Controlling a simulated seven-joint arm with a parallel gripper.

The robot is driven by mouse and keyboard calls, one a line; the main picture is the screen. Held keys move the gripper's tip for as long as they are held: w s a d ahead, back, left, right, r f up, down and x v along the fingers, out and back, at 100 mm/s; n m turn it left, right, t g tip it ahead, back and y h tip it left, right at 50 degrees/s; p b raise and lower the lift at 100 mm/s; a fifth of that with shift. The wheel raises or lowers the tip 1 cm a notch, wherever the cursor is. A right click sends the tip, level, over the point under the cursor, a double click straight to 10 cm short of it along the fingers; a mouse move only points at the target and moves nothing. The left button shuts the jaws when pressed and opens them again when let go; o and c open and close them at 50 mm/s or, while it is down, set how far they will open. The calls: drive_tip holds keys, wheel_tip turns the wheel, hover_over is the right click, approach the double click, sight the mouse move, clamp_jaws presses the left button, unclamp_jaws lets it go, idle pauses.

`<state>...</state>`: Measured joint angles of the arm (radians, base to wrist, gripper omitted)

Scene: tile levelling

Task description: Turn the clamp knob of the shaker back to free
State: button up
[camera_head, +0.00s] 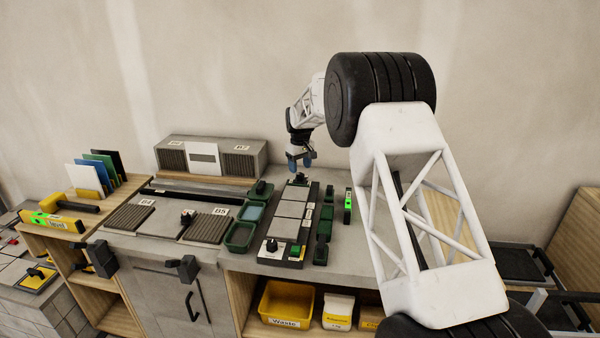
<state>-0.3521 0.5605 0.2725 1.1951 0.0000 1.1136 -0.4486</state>
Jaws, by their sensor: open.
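The shaker appears to be the long dark-framed unit (308,228) with a row of grey tiles, near the middle of the bench. A black knob (272,245) on a pale plate sits at its near left corner, beside a green button (295,250). Another small dark knob-like part (300,180) stands at its far end. I cannot read which one is the clamp knob or its setting. My gripper (299,166) is open, pointing down just above the far-end part. I cannot tell if they touch; the fingertips are small and dark here.
Green trays (239,236) stand left of the shaker; dark blocks (322,248) and a green-lit level (348,206) stand right. A grey box (210,158) is behind. My arm covers the bench's right part. A yellow waste bin (287,302) is on the shelf below.

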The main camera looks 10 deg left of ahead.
sight(301, 174)
drive_tip(key=shift+r, duration=2.05)
drive_tip(key=shift+s+d+r, duration=0.1)
drive_tip(key=shift+d+r, duration=0.05)
drive_tip(key=s+d+r+m, duration=0.2)
drive_tip(key=s+d+r, duration=0.4)
drive_tip(key=s+d, duration=0.3)
drive_tip(key=s+d+r+m+t, duration=0.1)
drive_tip(key=s+d+r, duration=0.55)
drive_tip(key=s, duration=0.45)
drive_tip(key=s+d+r+m, duration=0.2)
drive_tip(key=s+d+r, duration=0.4)
drive_tip(key=s+d, duration=0.3)
drive_tip(key=s+d+f+m, duration=0.1)
drive_tip(key=s+d, duration=0.3)
drive_tip(key=s, duration=0.9)
drive_tip(key=s+d+f+m+t, duration=0.1)
drive_tip(key=s+d+f+m, duration=0.1)
drive_tip(key=s, duration=1.1)
drive_tip(key=s+d+f+m, duration=0.1)
drive_tip(key=s+d+f, duration=0.4)
drive_tip(key=s, duration=0.8)
drive_tip(key=shift+s+d+t, duration=0.15)
drive_tip(key=shift+d+t, duration=0.15)
